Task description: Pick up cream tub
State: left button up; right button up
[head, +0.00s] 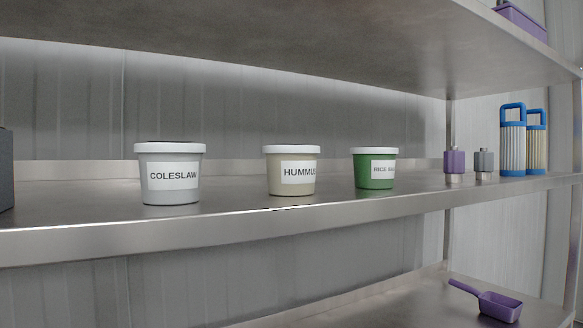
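The cream tub (291,186), labelled with text that starts "HUMMU", stands upright on the middle metal shelf in the head view. The three tubs are apart from each other. Neither of my grippers shows in the head view.
The metal shelf (240,222) has a raised front edge. Another shelf (300,45) hangs above. To the right stand a purple bottle (454,161), a grey bottle (483,161) and blue-framed cylinders (513,150). A purple scoop (499,306) lies on the lower shelf.

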aim_at(290, 169)
jog(key=k+l+u, duration=0.25)
jog(key=l, duration=0.55)
jog(key=k+l+u, duration=0.3)
jog(key=l, duration=0.45)
jog(key=k+l+u, duration=0.25)
jog(key=k+l, duration=0.25)
jog(key=l, duration=0.15)
jog(key=k+l+u, duration=0.25)
jog(key=k+l, duration=0.25)
jog(key=l, duration=0.1)
